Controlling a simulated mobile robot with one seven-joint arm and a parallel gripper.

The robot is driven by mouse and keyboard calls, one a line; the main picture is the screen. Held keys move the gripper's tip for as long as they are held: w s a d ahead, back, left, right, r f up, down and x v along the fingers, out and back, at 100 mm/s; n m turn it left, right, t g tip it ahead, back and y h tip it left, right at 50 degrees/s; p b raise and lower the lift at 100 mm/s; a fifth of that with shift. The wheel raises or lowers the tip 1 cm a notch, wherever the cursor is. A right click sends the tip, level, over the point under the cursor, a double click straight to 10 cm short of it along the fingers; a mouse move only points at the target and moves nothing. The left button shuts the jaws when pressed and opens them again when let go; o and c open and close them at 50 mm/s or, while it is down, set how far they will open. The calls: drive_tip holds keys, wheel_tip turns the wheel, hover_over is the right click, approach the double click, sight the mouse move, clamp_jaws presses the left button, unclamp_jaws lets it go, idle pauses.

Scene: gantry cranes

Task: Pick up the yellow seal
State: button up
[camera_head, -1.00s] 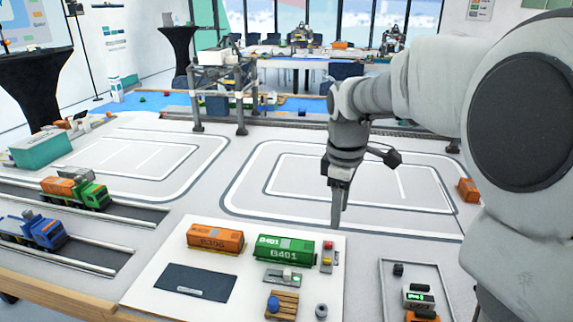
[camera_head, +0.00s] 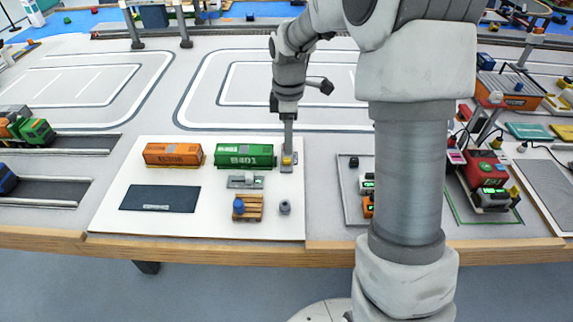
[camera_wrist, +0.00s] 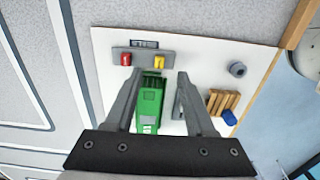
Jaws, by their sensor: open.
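The yellow seal (camera_head: 287,160) sits in a small grey holder (camera_head: 289,168) at the right edge of the white board. In the wrist view the yellow seal (camera_wrist: 159,62) is at one end of the holder (camera_wrist: 143,57), with a red seal (camera_wrist: 126,59) beside it. My gripper (camera_head: 288,147) points down over the holder and hides the red seal in the head view. In the wrist view my gripper (camera_wrist: 161,77) is open and empty. The yellow seal shows just beyond the gap between its fingertips; the height between them is hard to tell.
A green container (camera_head: 245,156) stands close left of the holder, with an orange container (camera_head: 173,154) further left. A grey scale-like device (camera_head: 246,181), a small pallet (camera_head: 248,208) and a grey knob (camera_head: 285,207) lie nearer the front. A tray (camera_head: 349,190) is to the right.

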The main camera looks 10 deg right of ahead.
sight(287, 159)
drive_tip(key=shift+w+a+f+b, duration=0.1)
drive_tip(key=shift+f+b, duration=0.45)
drive_tip(key=shift+f, duration=0.95)
drive_tip(key=shift+a+f+b, duration=0.1)
drive_tip(key=shift+f+b, duration=0.45)
drive_tip(key=shift+f, duration=0.95)
clamp_jaws()
